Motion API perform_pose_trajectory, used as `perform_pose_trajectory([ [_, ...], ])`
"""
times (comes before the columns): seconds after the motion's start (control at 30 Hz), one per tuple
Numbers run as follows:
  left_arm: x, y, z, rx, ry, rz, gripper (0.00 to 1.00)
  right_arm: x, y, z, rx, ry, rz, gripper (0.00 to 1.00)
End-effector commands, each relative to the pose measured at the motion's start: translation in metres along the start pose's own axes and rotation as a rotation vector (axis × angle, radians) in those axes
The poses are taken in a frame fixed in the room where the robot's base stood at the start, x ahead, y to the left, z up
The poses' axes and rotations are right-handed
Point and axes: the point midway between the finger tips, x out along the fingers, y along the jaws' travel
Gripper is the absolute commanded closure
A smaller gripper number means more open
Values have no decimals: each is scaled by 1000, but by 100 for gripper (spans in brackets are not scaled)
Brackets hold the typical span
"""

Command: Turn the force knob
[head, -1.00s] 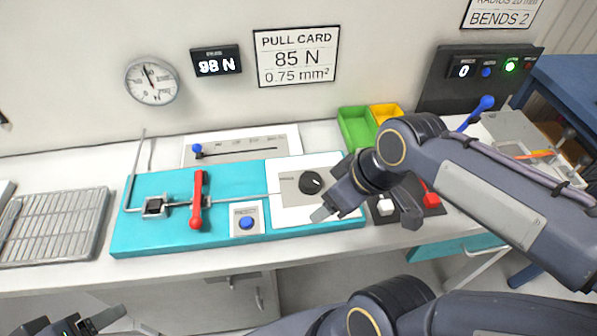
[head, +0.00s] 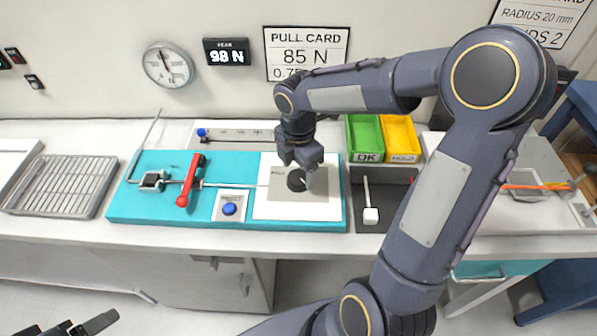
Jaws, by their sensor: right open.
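The force knob (head: 295,181) is a round black dial on a grey square and white plate (head: 268,204) at the right end of the turquoise pull rig (head: 160,208). My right gripper (head: 303,180) points down at the knob from above, open, and partly covers it. Whether its fingers touch the knob I cannot tell. The peak display (head: 227,52) on the wall reads 98 N. The pull card (head: 306,48) reads 85 N, with its lower part hidden by my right arm. My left gripper (head: 92,325) is at the bottom left edge, away from the rig.
A red lever (head: 190,182) and a blue button (head: 229,208) sit on the rig, left of the knob. Green (head: 364,138) and yellow (head: 400,138) bins stand behind right. A white-ended lever (head: 370,214) is just right of the rig. A wire rack (head: 62,185) lies far left.

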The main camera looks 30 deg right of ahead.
Motion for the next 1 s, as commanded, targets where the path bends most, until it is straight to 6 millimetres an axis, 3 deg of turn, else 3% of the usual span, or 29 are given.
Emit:
perform_pose_trajectory([
  [0.17, 0, 0, 0, 0, 0, 0, 31, 15, 0, 0, 0, 0, -1, 31],
  [0.47, 0, 0, 0, 0, 0, 0, 31, 17, 0, 0, 1, 0, 1, 32],
  [0.8, 0, 0, 0, 0, 0, 0, 31, 17, 0, 0, 1, 0, 1, 76],
  [1.0, 1, 0, 0, 0, 0, 0, 31, 17, 0, 0, 15, 0, 1, 76],
])
